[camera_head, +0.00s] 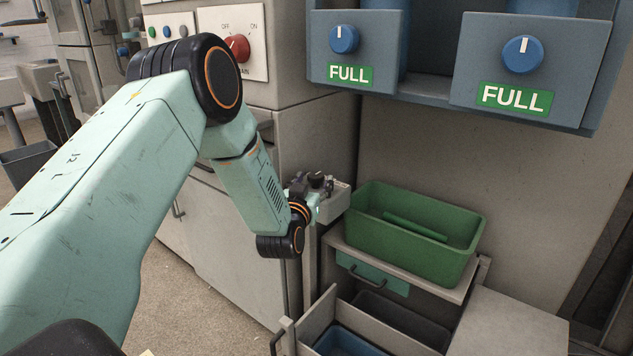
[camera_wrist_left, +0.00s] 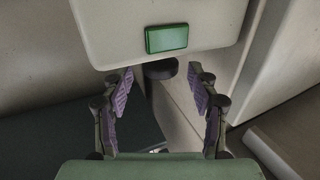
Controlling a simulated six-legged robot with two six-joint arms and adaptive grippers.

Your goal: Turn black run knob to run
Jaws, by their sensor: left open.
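A black knob (camera_wrist_left: 161,68) juts from the near edge of a light grey box (camera_wrist_left: 205,18) in the left wrist view. A green rectangular plate (camera_wrist_left: 166,38) sits on the box above the knob. My left gripper (camera_wrist_left: 161,78) is open, its two purple-padded fingers on either side of the knob, with gaps visible; contact is not seen. In the head view my left gripper (camera_head: 314,187) is small and dark at the left side of the light grey box (camera_head: 335,203). The knob's marking cannot be read. My right gripper is not in view.
A green bin (camera_head: 420,230) stands right of the box on a shelf, above an open drawer (camera_head: 315,318). A red main switch (camera_head: 237,48) is on the cabinet. Two blue knobs (camera_head: 344,39) (camera_head: 522,54) above FULL labels are at upper right. Floor is clear at lower left.

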